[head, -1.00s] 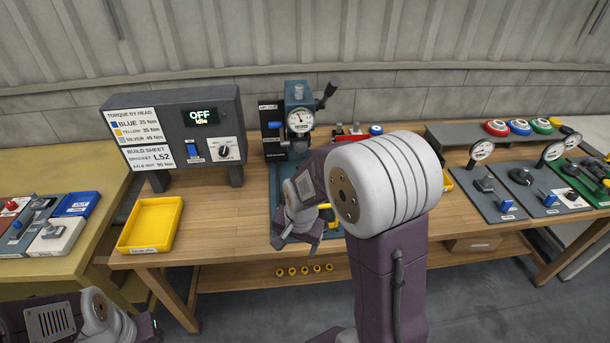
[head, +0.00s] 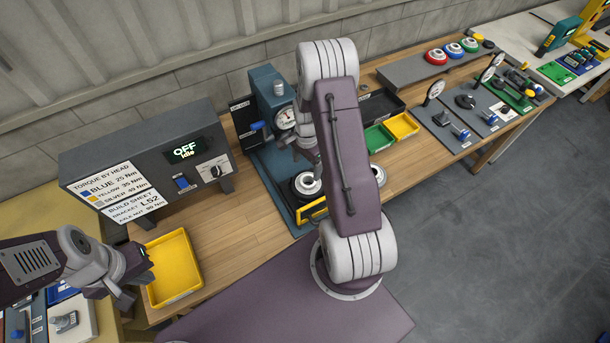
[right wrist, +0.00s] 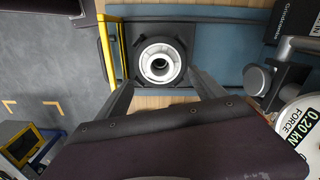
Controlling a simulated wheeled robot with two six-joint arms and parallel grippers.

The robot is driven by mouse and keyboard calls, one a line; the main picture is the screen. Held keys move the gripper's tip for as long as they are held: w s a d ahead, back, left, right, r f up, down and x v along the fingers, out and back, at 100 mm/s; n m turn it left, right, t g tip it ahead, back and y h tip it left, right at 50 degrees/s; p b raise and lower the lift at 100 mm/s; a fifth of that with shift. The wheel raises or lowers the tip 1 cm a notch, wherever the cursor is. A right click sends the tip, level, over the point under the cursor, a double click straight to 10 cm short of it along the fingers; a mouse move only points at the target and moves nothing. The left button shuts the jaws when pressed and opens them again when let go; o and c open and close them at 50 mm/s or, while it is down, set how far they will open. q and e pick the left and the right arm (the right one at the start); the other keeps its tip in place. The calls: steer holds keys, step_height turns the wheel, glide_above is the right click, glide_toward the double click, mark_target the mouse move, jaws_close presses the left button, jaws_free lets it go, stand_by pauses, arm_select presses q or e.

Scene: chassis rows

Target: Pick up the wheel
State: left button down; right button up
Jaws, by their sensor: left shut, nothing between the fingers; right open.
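The wheel, a dark disc with a pale silver hub (head: 307,183), sits on the blue base of the press at the bench's front side. In the right wrist view its hub (right wrist: 160,63) lies ahead of the fingertips. My right gripper (right wrist: 161,86) is open, with one finger on each side of the view below the wheel, and appears empty. In the head view my right arm hides most of that gripper. My left gripper (head: 132,286) is shut and empty, close to the yellow tray (head: 176,268) at the left.
The blue press (head: 268,88) with its gauge stands behind the wheel. The torque box (head: 150,150) stands left. Green (head: 379,138) and yellow bins (head: 403,125) are right of my arm. Bare bench lies between tray and press.

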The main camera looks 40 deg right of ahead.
steer(key=p, duration=0.2)
glide_toward(308, 179)
steer(key=shift+s+a+f, duration=0.55)
steer(key=shift+s+a, duration=0.25)
steer(key=shift+s+f+p, duration=0.15)
steer(key=shift+f+p, duration=0.2)
steer(key=shift+f, duration=0.15)
steer(key=shift+s+f+p, duration=0.15)
steer(key=shift+f+p, duration=0.2)
steer(key=shift+f, duration=0.15)
step_height(308, 179, down, 2)
steer(key=shift+w+f, duration=0.15)
steer(key=shift+f, duration=0.05)
steer(key=shift+w+d+f, duration=0.1)
steer(key=shift+w+f, duration=0.05)
steer(key=shift+f, duration=0.2)
steer(key=shift+r, duration=0.1)
steer(key=c, duration=0.9)
arm_select(q)
step_height(308, 179, up, 4)
steer(key=shift+r, duration=0.1)
arm_select(e)
jaws_close()
